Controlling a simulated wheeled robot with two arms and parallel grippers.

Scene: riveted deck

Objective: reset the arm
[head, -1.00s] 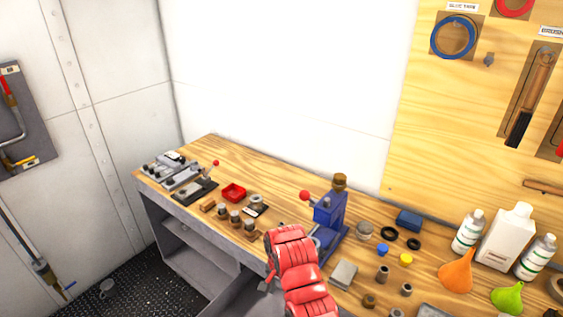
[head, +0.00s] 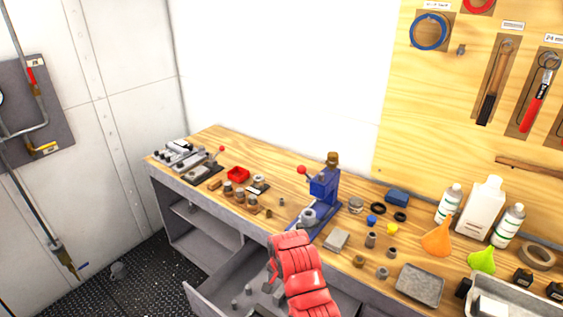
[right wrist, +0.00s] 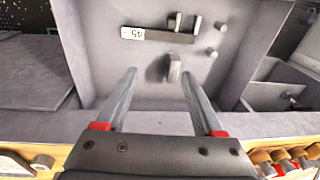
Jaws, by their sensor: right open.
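My right arm, in red padding, reaches out from the bottom of the head view over the front of the workbench (head: 225,140). Its gripper shows in the right wrist view (right wrist: 158,78) with two metal fingers spread apart and nothing between them. The fingers point into an open grey drawer (head: 205,303), whose floor also fills the wrist view (right wrist: 100,35). A small grey metal piece (right wrist: 174,68) lies on the drawer floor beyond the fingertips. My left gripper is in neither view.
A blue press (head: 324,187) with a red knob stands on the bench, close beyond my arm. Sockets, bottles (head: 482,208), an orange funnel (head: 437,240) and a grey tray (head: 420,284) crowd the right side. Tools hang on a wooden board (head: 400,130). Dark floor lies at the left.

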